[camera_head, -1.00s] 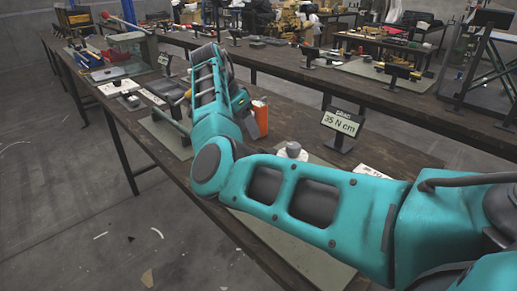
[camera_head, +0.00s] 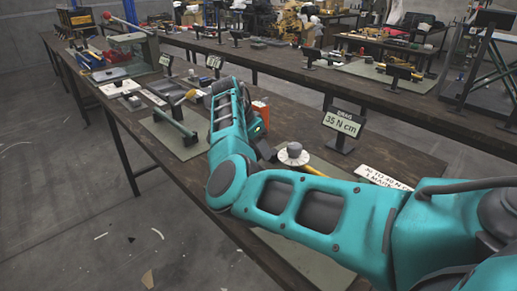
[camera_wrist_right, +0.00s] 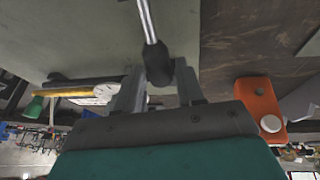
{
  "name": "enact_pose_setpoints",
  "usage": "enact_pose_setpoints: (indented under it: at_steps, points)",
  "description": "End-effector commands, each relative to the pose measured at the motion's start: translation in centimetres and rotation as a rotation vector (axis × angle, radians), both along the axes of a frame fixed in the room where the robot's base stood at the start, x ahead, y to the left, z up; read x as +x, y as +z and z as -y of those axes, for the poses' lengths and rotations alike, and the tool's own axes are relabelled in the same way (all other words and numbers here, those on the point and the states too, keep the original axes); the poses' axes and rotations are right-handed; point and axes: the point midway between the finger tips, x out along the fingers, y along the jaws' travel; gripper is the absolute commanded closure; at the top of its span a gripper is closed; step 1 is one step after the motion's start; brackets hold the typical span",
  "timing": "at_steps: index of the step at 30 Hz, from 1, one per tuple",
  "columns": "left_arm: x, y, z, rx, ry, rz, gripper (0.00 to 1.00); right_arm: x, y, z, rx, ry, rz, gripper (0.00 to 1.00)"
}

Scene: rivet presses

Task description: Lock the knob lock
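A grey knob (camera_head: 294,149) stands on a round white dial (camera_head: 292,158) on the bench in the head view. The white dial also shows in the right wrist view (camera_wrist_right: 107,93), left of the fingers, partly hidden. My right gripper (camera_head: 268,152) is just left of the dial in the head view, small and partly hidden by my arm. In the right wrist view its fingers (camera_wrist_right: 160,85) are apart. My left gripper is not in view.
A sign reading 35 N cm (camera_head: 342,124) stands behind the dial. An orange object (camera_wrist_right: 261,108) is right of the fingers. A yellow bar (camera_head: 314,172) lies by the dial. A white text plate (camera_head: 383,178) lies to the right. A green mat (camera_head: 157,124) lies at left.

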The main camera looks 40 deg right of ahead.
Motion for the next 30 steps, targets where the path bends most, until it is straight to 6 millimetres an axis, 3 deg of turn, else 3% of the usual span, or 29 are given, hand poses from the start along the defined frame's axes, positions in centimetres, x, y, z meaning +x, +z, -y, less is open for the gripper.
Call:
enact_pose_setpoints:
  at_steps: [12, 30]
  points:
    - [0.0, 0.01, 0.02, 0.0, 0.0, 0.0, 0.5, 0.0, 0.04, -0.04, 0.0, 0.0, 0.0, 1.0]
    - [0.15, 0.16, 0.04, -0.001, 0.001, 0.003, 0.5, -0.02, 0.27, 0.58, -0.025, -0.001, 0.001, 1.0]
